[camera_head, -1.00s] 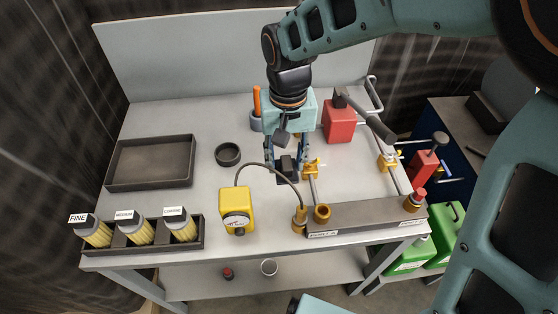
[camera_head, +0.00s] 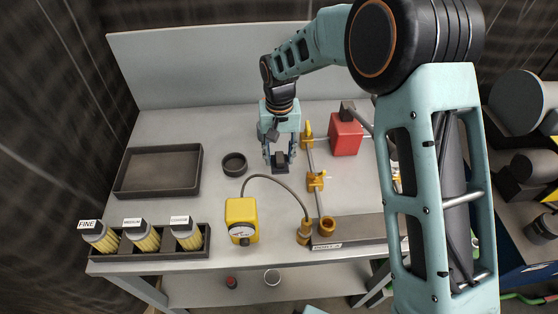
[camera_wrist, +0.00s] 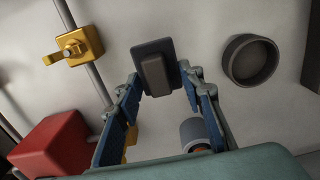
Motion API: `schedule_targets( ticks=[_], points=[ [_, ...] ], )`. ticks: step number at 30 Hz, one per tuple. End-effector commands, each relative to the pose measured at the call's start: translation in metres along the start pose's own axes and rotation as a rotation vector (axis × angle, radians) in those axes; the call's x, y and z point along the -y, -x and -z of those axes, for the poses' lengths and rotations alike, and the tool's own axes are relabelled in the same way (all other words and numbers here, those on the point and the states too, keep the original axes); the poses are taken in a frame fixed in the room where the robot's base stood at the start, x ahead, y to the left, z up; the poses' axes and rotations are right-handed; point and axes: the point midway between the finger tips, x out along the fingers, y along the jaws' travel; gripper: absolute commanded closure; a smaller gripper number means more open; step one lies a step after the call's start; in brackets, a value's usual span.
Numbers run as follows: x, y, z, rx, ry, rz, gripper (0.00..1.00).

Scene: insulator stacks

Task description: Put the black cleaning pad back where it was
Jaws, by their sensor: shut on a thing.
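The black cleaning pad (camera_head: 279,169) is a dark block with a raised grip on top. My gripper (camera_head: 279,154) is shut on that grip, with the pad under the fingertips. In the wrist view the pad (camera_wrist: 155,47) shows between the two blue-lined fingers of my gripper (camera_wrist: 163,82). The pad is over the middle of the bench, between the round black dish and the yellow pipe fittings. I cannot tell whether it touches the bench top.
A black tray (camera_head: 117,190) and a round dark dish (camera_head: 235,164) are to the left. A yellow gauge box (camera_head: 242,222) with a hose stands in front. Yellow fittings (camera_head: 316,181) and a red block (camera_head: 346,137) are to the right.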

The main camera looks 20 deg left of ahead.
Motion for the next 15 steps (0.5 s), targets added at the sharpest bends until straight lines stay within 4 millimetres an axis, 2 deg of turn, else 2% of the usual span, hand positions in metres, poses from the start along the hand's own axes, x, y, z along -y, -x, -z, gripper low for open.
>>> schedule_targets(
  ticks=[5,10,15],
  points=[
    [0.001,-0.009,0.007,0.001,0.000,0.000,1.00],
    [0.001,-0.034,0.006,0.003,-0.001,0.000,1.00],
    [0.001,-0.038,0.007,-0.002,-0.001,0.000,1.00]
  ],
)
